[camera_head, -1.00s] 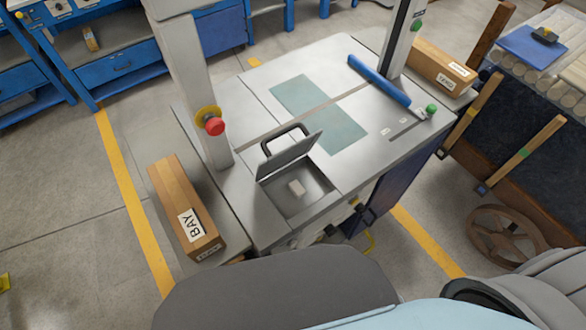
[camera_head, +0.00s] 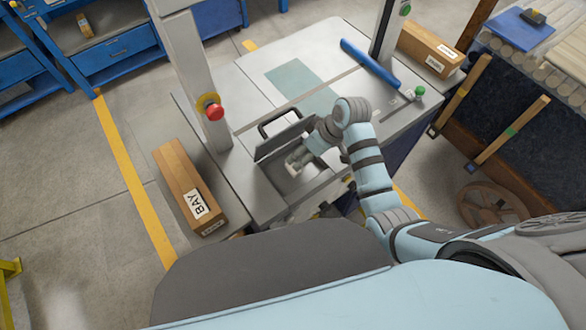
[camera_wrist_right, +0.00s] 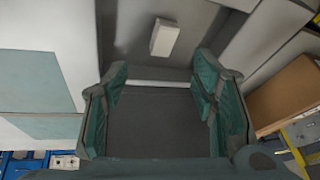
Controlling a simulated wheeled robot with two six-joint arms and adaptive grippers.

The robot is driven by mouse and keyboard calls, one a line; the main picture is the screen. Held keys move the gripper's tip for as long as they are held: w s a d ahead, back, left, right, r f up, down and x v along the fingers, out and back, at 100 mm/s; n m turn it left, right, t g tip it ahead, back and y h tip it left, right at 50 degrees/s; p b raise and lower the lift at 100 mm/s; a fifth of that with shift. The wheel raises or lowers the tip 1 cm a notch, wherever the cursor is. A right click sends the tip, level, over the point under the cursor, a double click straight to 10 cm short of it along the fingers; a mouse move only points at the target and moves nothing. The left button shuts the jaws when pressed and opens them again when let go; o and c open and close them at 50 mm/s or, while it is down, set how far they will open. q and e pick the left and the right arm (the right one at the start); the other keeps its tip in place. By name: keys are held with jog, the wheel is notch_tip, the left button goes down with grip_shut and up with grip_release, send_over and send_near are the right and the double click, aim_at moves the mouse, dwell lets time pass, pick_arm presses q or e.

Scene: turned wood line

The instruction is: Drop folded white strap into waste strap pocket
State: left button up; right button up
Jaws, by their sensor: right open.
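A small white folded piece, which looks like the strap (camera_wrist_right: 165,38), lies on the grey floor of an open recessed pocket (camera_wrist_right: 128,40). In the head view the pocket (camera_head: 276,181) is in the machine top's near corner, with its grey lid (camera_head: 278,141) raised. My right gripper (camera_head: 296,160) reaches over the pocket and hides much of its inside. In the right wrist view its green-padded fingers (camera_wrist_right: 163,72) are spread and empty, with the strap beyond the fingertips. Whether the fingers are inside the rim is unclear. My left gripper is not in view.
A post with a red button (camera_head: 214,112) stands left of the pocket. A blue bar (camera_head: 370,63) and a green button (camera_head: 420,90) are on the machine top. Wooden boxes stand at left (camera_head: 186,185) and far right (camera_head: 432,50). The middle of the top is mostly clear.

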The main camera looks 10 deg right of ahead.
jog(key=x, duration=0.2)
jog(key=b+x, duration=0.1)
jog(key=x, duration=0.2)
jog(key=s+x, duration=0.1)
jog(key=x, duration=0.1)
jog(key=shift+w+f, duration=0.1)
jog(key=shift+f, duration=0.25)
jog(key=shift+r, duration=0.1)
jog(key=c, duration=1.1)
